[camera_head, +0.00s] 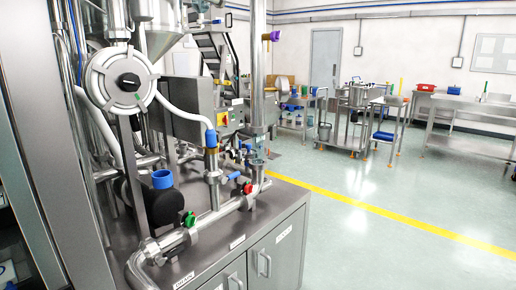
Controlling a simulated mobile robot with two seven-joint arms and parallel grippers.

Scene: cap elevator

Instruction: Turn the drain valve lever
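A steel pipe (218,213) runs above the front of a steel cabinet top (240,232), with two valves on it. The nearer valve has a green handle (190,220), and the farther one has a red handle (247,188). A small label (184,281) on the cabinet front below the green handle seems to read "DRAIN", but it is too small to be sure. Which handle is the drain valve lever I cannot tell for certain. Neither of my grippers is in view.
A blue-topped fitting (162,180) stands by a dark cylinder behind the pipe. A round steel housing (121,80) with a white hose is at upper left. Cabinet doors (276,255) face the open floor (370,235), crossed by a yellow line. Carts and tables stand far back.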

